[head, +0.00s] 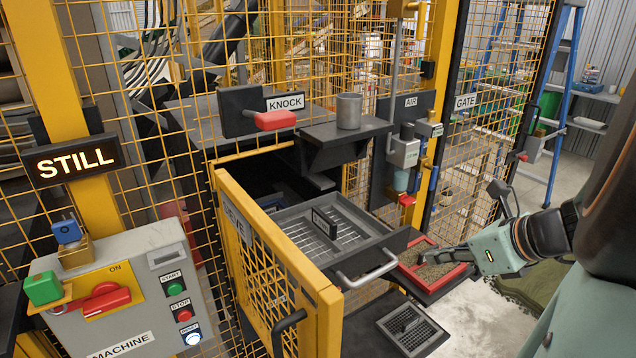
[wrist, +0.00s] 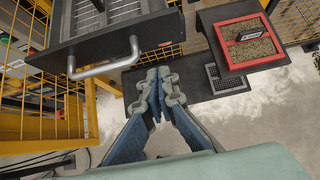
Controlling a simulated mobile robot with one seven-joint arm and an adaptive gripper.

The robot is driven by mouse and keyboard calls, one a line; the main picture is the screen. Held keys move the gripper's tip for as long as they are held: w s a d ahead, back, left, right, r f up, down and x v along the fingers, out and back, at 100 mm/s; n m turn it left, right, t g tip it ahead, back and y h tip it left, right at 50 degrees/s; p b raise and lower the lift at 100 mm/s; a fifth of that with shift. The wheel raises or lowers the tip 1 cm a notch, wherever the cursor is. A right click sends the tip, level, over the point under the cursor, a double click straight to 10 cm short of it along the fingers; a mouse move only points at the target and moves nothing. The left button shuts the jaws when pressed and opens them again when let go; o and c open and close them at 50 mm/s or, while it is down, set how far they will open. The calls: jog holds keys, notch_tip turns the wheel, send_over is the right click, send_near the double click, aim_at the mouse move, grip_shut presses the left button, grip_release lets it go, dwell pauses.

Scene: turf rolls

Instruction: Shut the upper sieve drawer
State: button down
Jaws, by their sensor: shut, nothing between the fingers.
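The upper sieve drawer (head: 372,252) is a dark grey tray with a slatted grid. It stands pulled out from the machine opening, beside the yellow mesh door, which is swung open. Its pale bar handle (head: 367,272) is on the front face. In the wrist view the drawer (wrist: 150,32) is at the upper left, with its handle (wrist: 105,68) below it. My gripper (head: 448,256) is shut and empty, to the right of the drawer, apart from the handle. Its fingertips (wrist: 157,88) show in the wrist view, right of the handle.
A red-rimmed tray (head: 462,270) of grit lies behind my fingers in the head view. A small grate (head: 412,330) sits on a low black shelf. The open mesh door (head: 262,275) stands left of the drawer. A grey cup (head: 349,110) stands on a ledge above.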

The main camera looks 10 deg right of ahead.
aim_at(394, 251)
jog(key=shift+w+a+f+b, duration=0.5)
jog(key=shift+w+f, duration=0.1)
jog(key=shift+w, duration=0.65)
jog(key=shift+w+a+f+b, duration=0.4)
jog(key=shift+w+f+b, duration=0.2)
jog(key=shift+w, duration=0.6)
jog(key=shift+w+a+f+b, duration=0.45)
jog(key=shift+w+f, duration=0.2)
jog(key=shift+w, duration=0.6)
jog(key=w+a+p, duration=0.1)
jog(key=w+a, duration=0.1)
jog(key=w, duration=0.5)
jog(key=w+a+p, duration=0.2)
jog(key=w+a, duration=0.1)
jog(key=w, duration=0.3)
jog(key=w+a+p, duration=0.2)
jog(key=w, duration=0.5)
jog(key=shift+w+a, duration=0.25)
jog(key=shift+w, duration=0.1)
